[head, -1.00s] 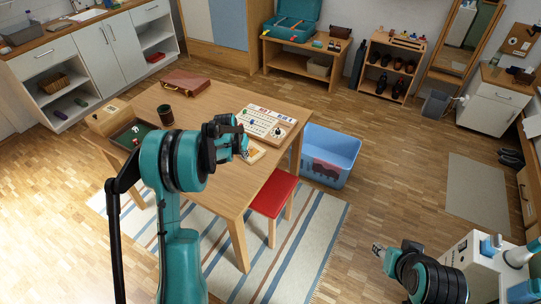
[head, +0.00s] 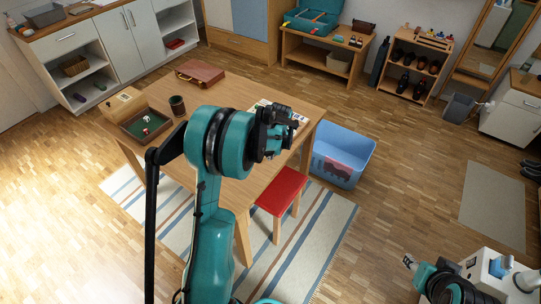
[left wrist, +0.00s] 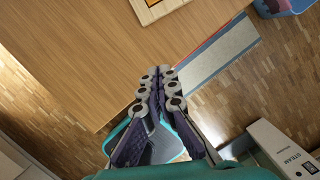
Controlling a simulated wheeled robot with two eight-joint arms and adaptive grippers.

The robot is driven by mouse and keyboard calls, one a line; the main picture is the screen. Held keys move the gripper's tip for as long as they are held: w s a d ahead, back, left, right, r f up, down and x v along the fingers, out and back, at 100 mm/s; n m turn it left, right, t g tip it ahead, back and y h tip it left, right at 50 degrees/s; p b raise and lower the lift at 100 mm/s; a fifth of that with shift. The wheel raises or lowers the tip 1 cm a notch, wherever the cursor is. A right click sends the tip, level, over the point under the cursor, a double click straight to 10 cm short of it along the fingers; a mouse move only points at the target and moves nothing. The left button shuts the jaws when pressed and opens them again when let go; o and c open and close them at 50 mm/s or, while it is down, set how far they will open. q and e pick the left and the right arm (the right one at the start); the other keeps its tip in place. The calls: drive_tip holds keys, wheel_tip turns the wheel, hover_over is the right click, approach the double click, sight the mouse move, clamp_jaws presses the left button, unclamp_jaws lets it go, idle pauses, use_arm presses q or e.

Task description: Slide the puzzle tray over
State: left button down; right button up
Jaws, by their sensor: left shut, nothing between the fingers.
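The puzzle tray is hidden behind my left gripper in the head view. In the left wrist view, a light wooden-framed tray (left wrist: 152,12) is cut off by the top edge and lies on the table, apart from the fingers. My left gripper (head: 291,124) is over the right side of the wooden table (head: 232,88), in front of a pale game board (head: 299,115) that it partly covers. In the left wrist view the left fingers (left wrist: 160,74) are shut and empty, near the table edge. My right gripper (head: 409,262) is at the lower right, away from the table; its jaws are too small to read.
A wooden box with a green inside (head: 143,122), a dark cup (head: 178,106) and a brown case (head: 202,73) are on the table. A red-topped stool (head: 281,191) stands at its front right, with a blue bin (head: 341,157) beyond. The table's middle is largely clear.

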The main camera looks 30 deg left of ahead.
sight(267, 169)
use_arm(q)
drive_tip(key=b+x, duration=0.3)
drive_tip(key=x, duration=0.6)
drive_tip(key=shift+f, duration=0.1)
drive_tip(key=shift+w+a+b, duration=0.25)
drive_tip(key=shift+w+a, duration=0.1)
drive_tip(key=shift+a, duration=0.2)
drive_tip(key=shift+w+a+b, duration=0.2)
drive_tip(key=shift+w+a, duration=0.15)
drive_tip(key=shift+a, duration=0.15)
drive_tip(key=shift+w+a, duration=0.4)
drive_tip(key=shift+a, duration=0.2)
drive_tip(key=shift+r, duration=0.2)
drive_tip(key=shift+w+a, duration=0.35)
drive_tip(key=shift+a, duration=0.2)
drive_tip(key=shift+w+a, duration=0.35)
drive_tip(key=shift+a, duration=0.15)
drive_tip(key=shift+d, duration=0.1)
